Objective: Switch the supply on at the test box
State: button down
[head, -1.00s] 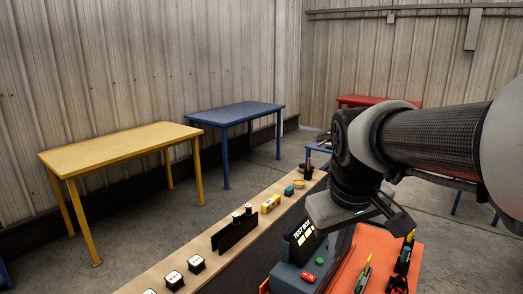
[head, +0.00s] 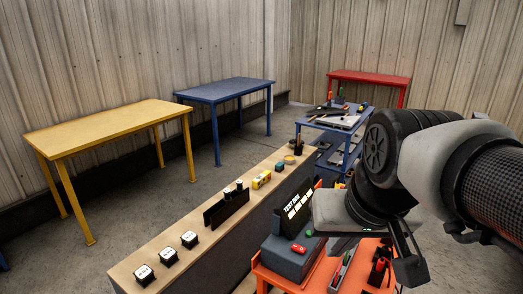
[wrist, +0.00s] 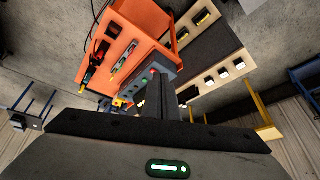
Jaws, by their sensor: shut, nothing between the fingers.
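The test box (head: 284,258) is a dark grey box with a black "TEST BOX" sign standing at its back. A red control (head: 298,248) and a green control (head: 309,233) sit on its top. Whether the supply is on cannot be told. My gripper (head: 343,247) is shut and empty, to the right of the box in the head view. Its fingertips are hard to make out there.
The box stands on an orange cart (head: 262,275) with several tools on its right. A long wooden bench (head: 150,252) with black-and-white units runs along the left. A blue trolley (head: 322,123) stands behind. Yellow, blue and red tables stand by the walls.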

jog(key=w+m+g, duration=0.1)
jog(key=w+m, duration=0.1)
jog(key=w, duration=0.7)
jog(key=m+g+b, duration=0.2)
jog(key=m+g, duration=0.2)
send_over(302, 248)
notch_tip(302, 248, down, 16)
jog(key=r, duration=0.1)
jog(key=shift+f, duration=0.25)
notch_tip(302, 248, down, 14)
jog(key=shift+p, duration=0.4)
